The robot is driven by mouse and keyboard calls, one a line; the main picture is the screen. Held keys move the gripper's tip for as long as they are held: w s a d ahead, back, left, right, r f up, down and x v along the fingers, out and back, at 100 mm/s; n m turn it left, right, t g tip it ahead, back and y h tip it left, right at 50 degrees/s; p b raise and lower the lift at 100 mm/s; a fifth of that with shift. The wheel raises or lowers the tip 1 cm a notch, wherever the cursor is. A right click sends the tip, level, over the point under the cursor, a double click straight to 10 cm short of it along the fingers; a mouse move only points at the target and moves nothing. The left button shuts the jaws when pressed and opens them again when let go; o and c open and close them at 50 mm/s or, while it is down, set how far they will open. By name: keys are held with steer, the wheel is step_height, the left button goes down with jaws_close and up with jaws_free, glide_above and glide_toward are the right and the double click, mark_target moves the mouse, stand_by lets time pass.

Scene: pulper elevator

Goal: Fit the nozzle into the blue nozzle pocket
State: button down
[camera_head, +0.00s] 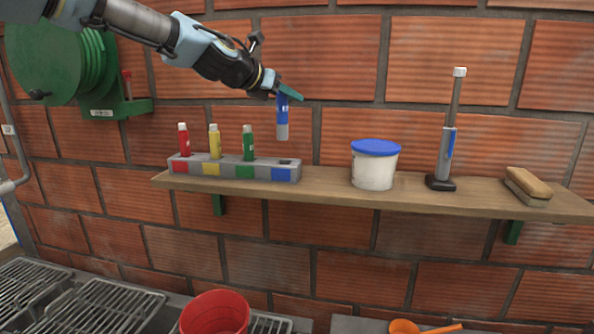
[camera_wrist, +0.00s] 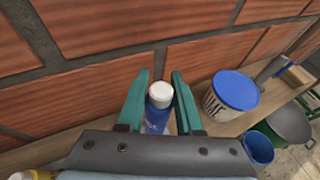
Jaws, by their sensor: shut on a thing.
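My gripper (camera_head: 284,93) is shut on the blue nozzle (camera_head: 282,115), which hangs nearly upright with its grey end down. In the wrist view, my gripper (camera_wrist: 160,98) has its green fingers on either side of the nozzle (camera_wrist: 156,112), whose white end faces the camera. The grey nozzle rack (camera_head: 224,172) stands at the shelf's left end. Red, yellow and green nozzles stand in its colour-marked pockets. The blue nozzle pocket (camera_head: 285,163), at the rack's right end, is empty. The held nozzle is above it, apart from the rack.
The wooden shelf (camera_head: 325,187) runs along a brick wall. A white tub with a blue lid (camera_head: 375,165), an upright grey tool (camera_head: 448,135) and a brush (camera_head: 529,186) stand right of the rack. A green hose reel (camera_head: 62,57) hangs at upper left.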

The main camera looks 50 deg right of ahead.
steer(key=shift+d+f+p, duration=0.15)
steer(key=shift+f+p, duration=0.35)
steer(key=shift+f, duration=2)
steer(key=shift+d+f+p, duration=0.15)
steer(key=shift+f+p, duration=0.35)
steer(key=shift+f, duration=2)
steer(key=c, duration=0.6)
jaws_free()
steer(key=shift+f, duration=0.1)
steer(key=shift+o, duration=0.2)
steer(key=shift+w+r, duration=0.1)
steer(key=shift+r, duration=0.1)
steer(key=b+v, duration=0.2)
steer(key=v, duration=1)
